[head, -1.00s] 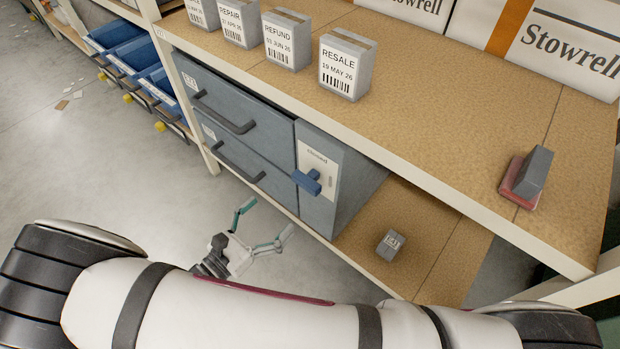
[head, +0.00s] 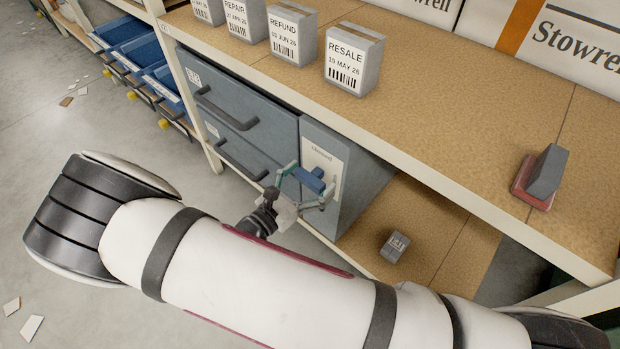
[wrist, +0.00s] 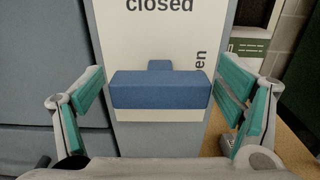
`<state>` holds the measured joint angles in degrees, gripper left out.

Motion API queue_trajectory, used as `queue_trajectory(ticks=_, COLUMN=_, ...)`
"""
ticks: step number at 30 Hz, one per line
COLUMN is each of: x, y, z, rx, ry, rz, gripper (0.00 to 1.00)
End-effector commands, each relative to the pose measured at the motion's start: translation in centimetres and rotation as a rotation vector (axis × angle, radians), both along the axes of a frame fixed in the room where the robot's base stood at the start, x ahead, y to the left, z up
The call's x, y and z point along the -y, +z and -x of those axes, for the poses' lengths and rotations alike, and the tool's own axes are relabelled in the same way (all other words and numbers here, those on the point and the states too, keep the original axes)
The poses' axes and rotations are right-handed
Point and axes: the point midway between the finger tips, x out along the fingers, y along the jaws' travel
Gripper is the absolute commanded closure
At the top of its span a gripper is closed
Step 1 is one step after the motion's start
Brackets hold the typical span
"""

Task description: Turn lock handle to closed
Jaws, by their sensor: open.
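The blue lock handle (head: 310,179) stands out from a pale label plate (head: 325,160) on the side panel of the grey drawer unit. In the wrist view the handle (wrist: 160,90) lies horizontal, below the word "closed"; the letters "en" run vertically at the plate's right edge. My gripper (head: 304,186) is at the handle, its green-padded fingers open on either side. In the wrist view the gripper (wrist: 163,105) has one finger left and one right of the handle, with gaps visible between them and its ends.
Two grey drawers (head: 240,115) with dark pull handles are left of the lock. A wooden shelf (head: 440,120) overhangs above, holding labelled grey boxes (head: 352,62) and a red-and-grey block (head: 540,178). A small grey block (head: 395,247) lies on the lower shelf. Blue bins (head: 165,85) stand at far left.

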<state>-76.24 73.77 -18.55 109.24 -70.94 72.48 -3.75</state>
Motion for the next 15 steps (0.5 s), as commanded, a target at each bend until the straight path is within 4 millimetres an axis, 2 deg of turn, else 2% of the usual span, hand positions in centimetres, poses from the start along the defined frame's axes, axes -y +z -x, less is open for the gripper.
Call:
queue_trajectory(ticks=5, x=-0.01, y=0.01, z=0.00, rx=0.000, ry=0.000, rz=0.000, gripper=0.16)
queue_trajectory(ticks=11, x=-0.03, y=0.01, z=0.00, rx=0.000, ry=0.000, rz=0.000, gripper=0.61)
queue_trajectory(ticks=15, x=-0.02, y=0.01, z=0.00, rx=0.000, ry=0.000, rz=0.000, gripper=0.62)
